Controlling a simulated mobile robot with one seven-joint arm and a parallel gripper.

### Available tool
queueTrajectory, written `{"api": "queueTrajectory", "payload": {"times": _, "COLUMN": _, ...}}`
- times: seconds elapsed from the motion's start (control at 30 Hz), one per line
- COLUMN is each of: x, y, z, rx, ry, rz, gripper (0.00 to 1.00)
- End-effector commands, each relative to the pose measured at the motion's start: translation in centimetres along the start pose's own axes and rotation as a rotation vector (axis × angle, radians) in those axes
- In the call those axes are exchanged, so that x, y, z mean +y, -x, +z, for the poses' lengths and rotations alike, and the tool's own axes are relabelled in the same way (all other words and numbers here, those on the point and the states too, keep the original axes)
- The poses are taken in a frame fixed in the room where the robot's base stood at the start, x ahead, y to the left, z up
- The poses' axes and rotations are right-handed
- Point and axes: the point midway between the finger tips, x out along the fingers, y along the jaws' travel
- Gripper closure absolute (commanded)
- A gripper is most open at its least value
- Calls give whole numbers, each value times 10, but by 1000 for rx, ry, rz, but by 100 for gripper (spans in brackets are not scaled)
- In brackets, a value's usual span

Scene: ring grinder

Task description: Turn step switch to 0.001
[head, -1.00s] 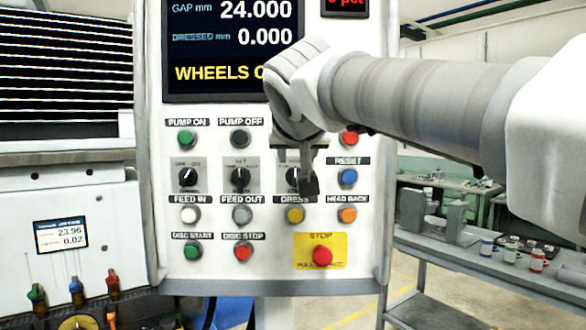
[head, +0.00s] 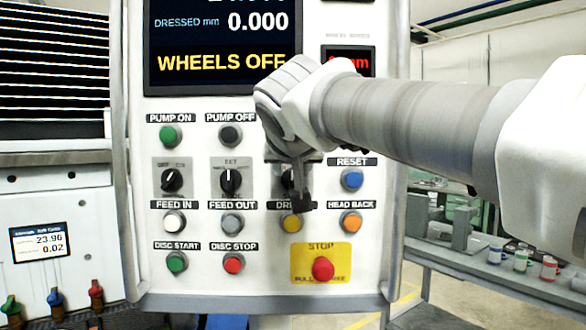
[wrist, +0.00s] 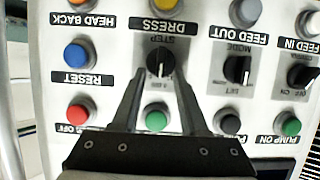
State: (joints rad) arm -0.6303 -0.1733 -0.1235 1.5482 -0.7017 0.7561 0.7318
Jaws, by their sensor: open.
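The step switch (wrist: 160,62) is a black rotary knob on a grey plate, upside down in the wrist view beside the word STEP. Its white mark runs roughly up and down in that view; the small scale figures are too blurred to read. My gripper (wrist: 159,76) is open, with one fingertip on each side of the knob's lower part. I cannot tell whether either finger touches it. In the head view the step switch (head: 287,180) is mostly hidden behind my gripper (head: 302,205), whose tips hang just above the yellow DRESS button.
The DRESS button (head: 291,223) is close below the switch, and the blue RESET button (head: 352,179) is to its right. The MODE switch (head: 230,180) is to its left. The red STOP button (head: 322,268) sits lower. The screen (head: 222,45) reads WHEELS OFF.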

Motion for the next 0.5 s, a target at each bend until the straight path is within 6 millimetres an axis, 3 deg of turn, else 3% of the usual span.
{"api": "queueTrajectory", "payload": {"times": 0.27, "x": 0, "y": 0, "z": 0, "rx": 0, "ry": 0, "rz": 0, "gripper": 56}}
{"api": "queueTrajectory", "payload": {"times": 0.5, "x": 0, "y": 0, "z": 0, "rx": 0, "ry": 0, "rz": 0, "gripper": 99}}
